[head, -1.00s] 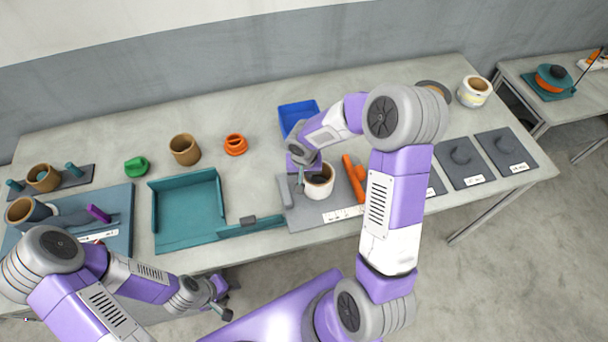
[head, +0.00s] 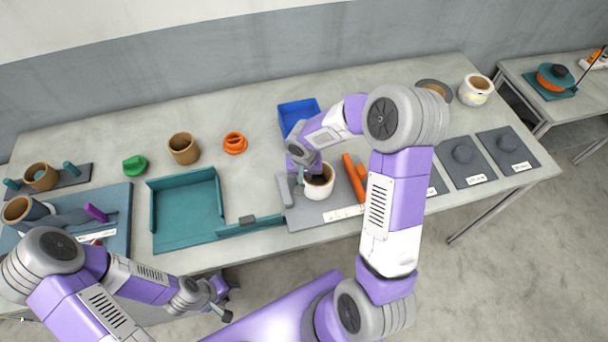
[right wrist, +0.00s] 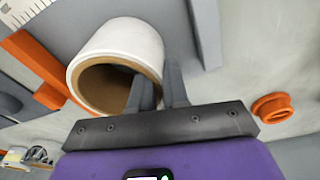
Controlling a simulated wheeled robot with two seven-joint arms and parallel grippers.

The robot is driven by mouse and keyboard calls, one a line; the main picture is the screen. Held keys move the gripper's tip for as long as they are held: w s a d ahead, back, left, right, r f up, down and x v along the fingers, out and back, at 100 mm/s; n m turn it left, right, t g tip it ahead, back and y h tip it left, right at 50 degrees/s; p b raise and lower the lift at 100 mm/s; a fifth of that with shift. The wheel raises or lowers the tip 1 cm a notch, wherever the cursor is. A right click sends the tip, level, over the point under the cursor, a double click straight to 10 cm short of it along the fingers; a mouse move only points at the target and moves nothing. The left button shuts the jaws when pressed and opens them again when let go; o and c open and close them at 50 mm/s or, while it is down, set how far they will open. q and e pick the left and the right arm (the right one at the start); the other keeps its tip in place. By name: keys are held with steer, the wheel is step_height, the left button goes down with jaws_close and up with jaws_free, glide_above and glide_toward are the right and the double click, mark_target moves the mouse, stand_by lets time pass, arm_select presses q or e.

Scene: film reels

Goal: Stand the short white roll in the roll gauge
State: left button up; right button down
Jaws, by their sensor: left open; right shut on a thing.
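The short white roll (head: 320,187), with a brown core, is at the roll gauge (head: 300,217), a grey plate with a white scale strip, a grey side rail and an orange bar. In the right wrist view the roll (right wrist: 127,42) lies over the grey plate, between the orange bar and the grey rail (right wrist: 205,30). My right gripper (right wrist: 161,88) is shut on the roll's wall, one finger inside the core and one outside. Whether the roll's underside touches the plate is hidden. My left gripper (head: 222,300) is open and empty, in front of the table's edge.
The orange bar (head: 354,178) is close to the roll's right. A blue bin (head: 299,117) stands behind the gauge. A teal tray (head: 187,210), brown roll (head: 184,149), orange ring (head: 235,144) and green piece (head: 135,165) are to the left. Grey plates (head: 508,149) are to the right.

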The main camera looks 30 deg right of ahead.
steer(key=shift+f, duration=0.1)
steer(key=c, duration=1.4)
jaws_free()
steer(key=shift+s+a+r+p, duration=0.1)
steer(key=shift+s+r+p, duration=0.1)
steer(key=shift+r+p, duration=1.3)
steer(key=shift+s+a+r+p, duration=0.2)
steer(key=shift+r+p, duration=0.5)
steer(key=shift+r, duration=1.45)
steer(key=shift+s+a+r+p, duration=0.1)
steer(key=shift+s+r+p, duration=0.1)
steer(key=shift+r+p, duration=1.3)
steer(key=shift+r+b, duration=0.3)
steer(key=shift+b, duration=0.15)
